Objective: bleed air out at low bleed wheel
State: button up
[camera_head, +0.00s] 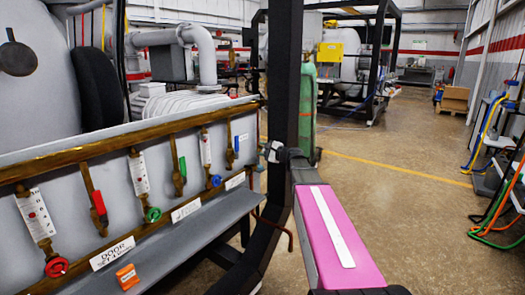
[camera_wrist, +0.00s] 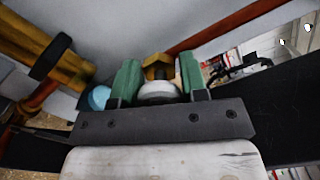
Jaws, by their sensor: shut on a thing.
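In the wrist view my gripper (camera_wrist: 159,64) has its two green fingers shut on a pale grey round wheel (camera_wrist: 157,91). A brass hexagonal fitting (camera_wrist: 157,68) shows just beyond the wheel, between the fingertips. I cannot read any label on this wheel, so I cannot confirm that it is the low bleed wheel. In the head view the end of my arm is beside the black upright post, at the right end of the valve panel (camera_head: 115,170). The gripped wheel cannot be made out there.
The panel carries a red wheel (camera_head: 56,267), a green wheel (camera_head: 153,214), a blue wheel (camera_head: 215,181) and coloured levers. A black post (camera_head: 283,80) stands close to my arm. An orange box (camera_head: 127,277) sits on the panel's ledge. Open floor (camera_head: 400,190) lies right.

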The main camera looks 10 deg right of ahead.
jog(key=shift+m, duration=0.3)
jog(key=o, duration=0.9)
jog(key=shift+o, duration=0.2)
jog(key=v, duration=1.1)
